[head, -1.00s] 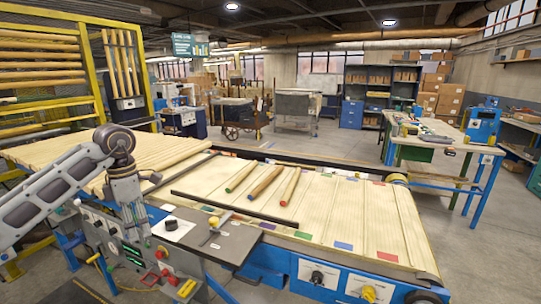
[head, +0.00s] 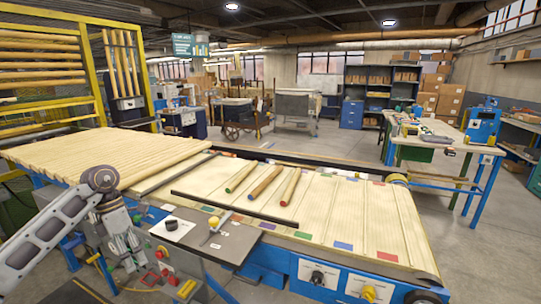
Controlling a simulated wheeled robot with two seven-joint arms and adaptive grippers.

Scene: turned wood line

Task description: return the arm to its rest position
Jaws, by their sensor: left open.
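My left arm comes in from the left, and its gripper (head: 132,262) hangs low, pointing down in front of the machine's control panel. It is open, and I see nothing held in it. Its fingertips are small and hard to make out. Three turned wooden pieces lie apart on the pale slatted belt (head: 375,215): one with green ends (head: 240,178), one with a blue end (head: 264,183) and one with red ends (head: 290,186). The gripper is well left of and below them, touching none. My right gripper is not in view.
Pale wooden rods (head: 100,155) cover the belt behind. A workbench (head: 430,138) stands at the right. Open floor lies beyond the belt.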

